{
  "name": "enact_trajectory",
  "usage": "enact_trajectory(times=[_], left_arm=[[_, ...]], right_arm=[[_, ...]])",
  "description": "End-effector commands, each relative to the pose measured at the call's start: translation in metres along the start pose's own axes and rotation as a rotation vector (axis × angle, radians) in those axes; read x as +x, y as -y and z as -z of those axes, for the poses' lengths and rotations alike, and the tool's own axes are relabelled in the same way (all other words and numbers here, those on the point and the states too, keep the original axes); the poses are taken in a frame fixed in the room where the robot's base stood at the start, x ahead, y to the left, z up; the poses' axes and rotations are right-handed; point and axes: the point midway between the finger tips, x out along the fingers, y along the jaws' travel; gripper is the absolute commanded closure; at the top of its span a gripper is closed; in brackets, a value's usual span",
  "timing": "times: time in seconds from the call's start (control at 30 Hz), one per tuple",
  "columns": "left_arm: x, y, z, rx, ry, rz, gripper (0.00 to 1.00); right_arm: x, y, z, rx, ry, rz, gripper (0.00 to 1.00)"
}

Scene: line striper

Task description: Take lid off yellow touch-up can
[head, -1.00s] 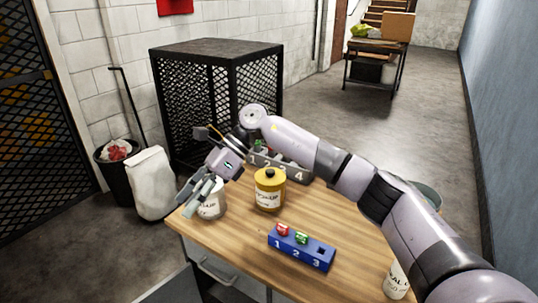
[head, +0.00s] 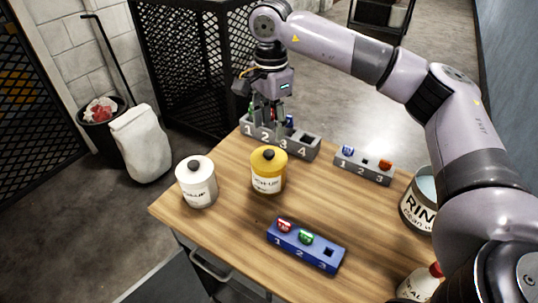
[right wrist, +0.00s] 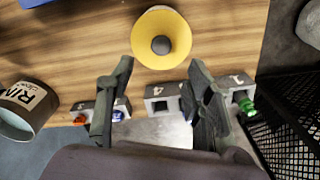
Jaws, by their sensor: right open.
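The yellow touch-up can (head: 268,180) stands upright on the wooden bench. Its yellow lid with a black knob (head: 268,154) is on top. In the right wrist view the lid (right wrist: 174,22) shows from above, just beyond my fingertips. My right gripper (head: 268,118) is open and empty, pointing down behind the can, over the four-slot grey block. In the right wrist view its two fingers (right wrist: 160,72) stand apart, with the lid's knob ahead of the gap, not between them. My left gripper is not in view.
A white can (head: 197,188) with a black-knobbed lid stands left of the yellow can. A blue block (head: 316,259) sits in front, a four-slot grey block (head: 300,150) behind, a three-slot grey block (head: 375,175) at right. A rinse bucket (head: 413,213) and white bottle (head: 413,287) stand at the right edge.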

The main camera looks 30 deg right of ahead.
Motion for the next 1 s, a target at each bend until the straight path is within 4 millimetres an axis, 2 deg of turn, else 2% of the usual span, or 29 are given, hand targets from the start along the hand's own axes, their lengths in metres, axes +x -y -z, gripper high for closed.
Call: enact_trajectory(times=[0.1, 0.23, 0.37, 0.6, 0.73, 0.93, 1.0], left_arm=[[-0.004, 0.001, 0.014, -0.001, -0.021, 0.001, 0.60], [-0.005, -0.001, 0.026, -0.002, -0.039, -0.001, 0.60], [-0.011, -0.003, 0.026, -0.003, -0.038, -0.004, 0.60], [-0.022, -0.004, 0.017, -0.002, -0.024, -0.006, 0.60], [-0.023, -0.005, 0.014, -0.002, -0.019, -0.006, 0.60], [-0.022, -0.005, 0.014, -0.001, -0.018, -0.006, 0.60], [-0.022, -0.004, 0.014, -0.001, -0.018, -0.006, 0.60]], right_arm=[[0.017, 0.000, 0.000, 0.000, 0.000, 0.000, 0.53], [0.026, 0.000, -0.001, 0.000, 0.001, 0.001, 0.53], [0.035, 0.000, -0.002, 0.000, 0.000, -0.002, 0.53], [0.070, 0.000, -0.004, 0.002, 0.001, -0.001, 0.53], [0.078, 0.000, -0.004, 0.002, 0.001, 0.001, 0.53], [0.079, 0.000, -0.004, 0.001, 0.001, 0.002, 0.53], [0.079, 0.000, -0.004, 0.001, 0.001, 0.002, 0.57]])
